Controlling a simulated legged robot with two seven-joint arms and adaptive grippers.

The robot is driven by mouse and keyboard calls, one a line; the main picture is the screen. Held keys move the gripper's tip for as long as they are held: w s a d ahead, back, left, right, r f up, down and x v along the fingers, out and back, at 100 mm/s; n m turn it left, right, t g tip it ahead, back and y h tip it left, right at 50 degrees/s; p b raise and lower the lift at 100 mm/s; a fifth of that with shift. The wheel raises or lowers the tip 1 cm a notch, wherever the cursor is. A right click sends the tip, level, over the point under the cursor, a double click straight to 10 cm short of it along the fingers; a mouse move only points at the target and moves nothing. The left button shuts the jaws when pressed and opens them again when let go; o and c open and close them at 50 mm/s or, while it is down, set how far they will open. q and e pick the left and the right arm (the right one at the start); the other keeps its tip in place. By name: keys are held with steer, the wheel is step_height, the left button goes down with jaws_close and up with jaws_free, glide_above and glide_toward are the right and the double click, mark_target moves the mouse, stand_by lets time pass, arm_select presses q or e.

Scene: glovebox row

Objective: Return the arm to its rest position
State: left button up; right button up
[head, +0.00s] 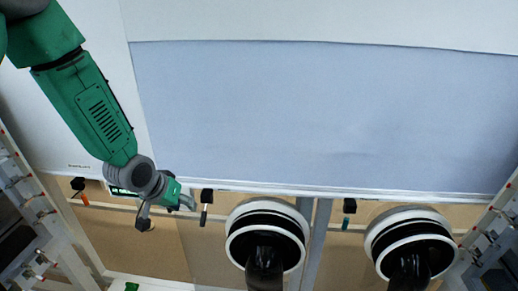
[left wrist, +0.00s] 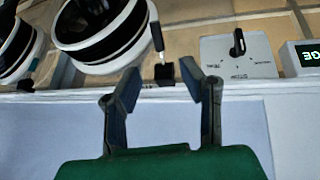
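My left arm, green and grey, comes in from the top left in the head view. Its gripper (head: 185,202) is near the lower edge of the large pale blue panel, left of the two round glove ports. In the left wrist view the left gripper (left wrist: 160,80) has its two dark fingers spread, with nothing between them. A small black holder with a thin tool (left wrist: 165,72) shows beyond the fingertips; I cannot tell the distance. My right gripper is in neither view.
Two glove ports (head: 236,246) (head: 378,245) with black gloves stand out from the tan wall. A dial plate (left wrist: 215,62) and a green-lit display (left wrist: 311,59) are near the left gripper. The pale blue panel (head: 320,120) is bare. Metal frames (head: 38,205) stand at the sides.

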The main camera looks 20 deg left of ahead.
arm_select(q)
steer(key=s+d+f+m+g+b, duration=0.1)
steer(key=s+d+f+g, duration=0.1)
steer(key=s+f, duration=0.5)
steer(key=s+d+f+m+g+b, duration=0.1)
steer(key=s+d+f, duration=0.3)
steer(key=s+f, duration=0.3)
steer(key=s+d+f+g+y+b, duration=0.1)
steer(key=s+f, duration=0.6)
steer(key=s, duration=0.7)
steer(key=shift+s+d+f+m+g+b, duration=0.2)
steer(key=shift+d+m+g+b, duration=0.25)
steer(key=shift+d+g, duration=0.5)
steer(key=shift+d, duration=0.1)
steer(key=shift+w, duration=0.1)
